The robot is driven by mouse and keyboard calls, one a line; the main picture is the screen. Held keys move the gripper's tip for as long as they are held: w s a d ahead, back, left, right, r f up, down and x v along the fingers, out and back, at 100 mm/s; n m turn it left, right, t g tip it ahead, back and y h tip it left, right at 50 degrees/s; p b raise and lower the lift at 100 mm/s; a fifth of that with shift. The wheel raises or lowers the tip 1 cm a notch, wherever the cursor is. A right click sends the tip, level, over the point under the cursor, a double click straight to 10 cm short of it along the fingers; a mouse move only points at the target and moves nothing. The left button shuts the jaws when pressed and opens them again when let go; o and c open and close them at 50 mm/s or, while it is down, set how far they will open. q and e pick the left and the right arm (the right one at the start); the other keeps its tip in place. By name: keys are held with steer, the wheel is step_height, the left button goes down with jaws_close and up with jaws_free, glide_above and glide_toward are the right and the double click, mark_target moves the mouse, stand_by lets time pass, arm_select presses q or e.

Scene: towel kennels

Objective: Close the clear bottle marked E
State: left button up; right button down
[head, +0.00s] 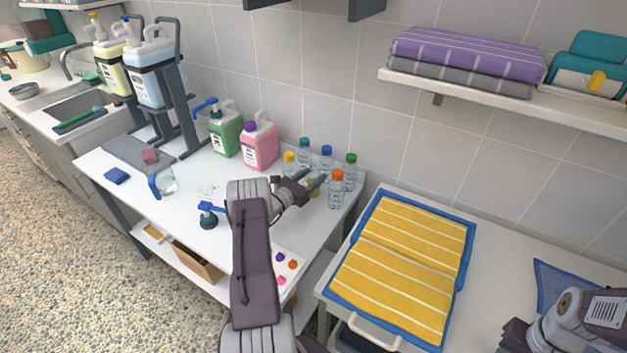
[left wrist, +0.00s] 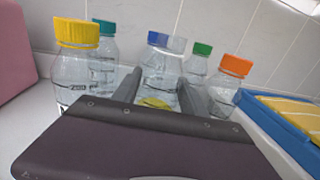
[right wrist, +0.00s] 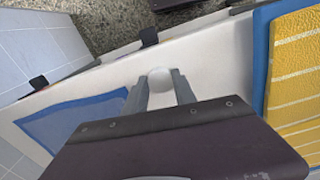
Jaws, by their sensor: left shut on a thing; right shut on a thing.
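My left gripper (head: 317,183) is at the bottle group on the white table, its fingers closed on a clear bottle (left wrist: 165,75). A yellow patch (left wrist: 155,102) shows low between the fingers. This bottle overlaps a blue cap behind it, so its top is hard to make out, and I cannot read a letter on it. My right gripper (right wrist: 160,92) is shut on a small pale round thing (right wrist: 160,76), cap-like, over the white counter right of the yellow towel. In the head view the right arm shows at the lower right; what it holds cannot be made out there.
Bottles with yellow (head: 289,160), teal (head: 304,148), blue (head: 326,156), green (head: 350,163) and orange (head: 337,187) caps stand close around the left gripper. Loose caps (head: 281,257) lie at the table's front. The yellow towel (head: 405,265) lies on a blue one.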

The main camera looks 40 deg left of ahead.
mark_target(313, 161)
arm_select(q)
step_height(313, 161, up, 9)
steer(key=shift+r, duration=0.1)
stand_by(0.3)
steer(key=o, duration=0.5)
jaws_close()
